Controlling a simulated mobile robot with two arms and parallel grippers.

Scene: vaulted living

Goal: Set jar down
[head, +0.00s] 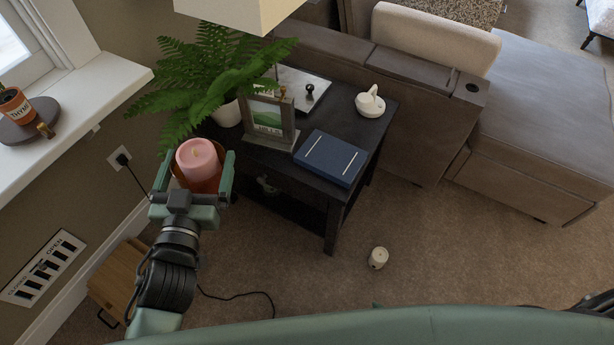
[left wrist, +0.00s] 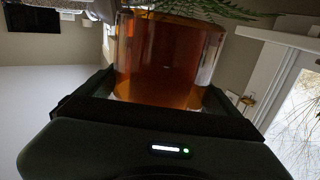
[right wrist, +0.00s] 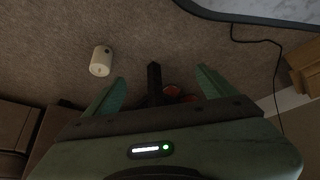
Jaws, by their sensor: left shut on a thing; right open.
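The jar (head: 201,178) is amber glass with a pink candle top. My left gripper (head: 199,180) is shut on it, with a finger on each side. The jar is held up in front of the left end of the dark side table (head: 335,213), beside the fern. In the left wrist view the amber jar (left wrist: 168,60) fills the space between the fingers. My right gripper (right wrist: 158,90) is open over the carpet, with nothing seen between its fingers; it is not clear in the head view.
The table holds a potted fern (head: 225,113), a picture frame (head: 270,120), a blue book (head: 331,158) and a white dish (head: 370,102). A small white cylinder (head: 378,258) stands on the carpet. A windowsill (head: 80,95) is at left, a sofa (head: 420,95) at right.

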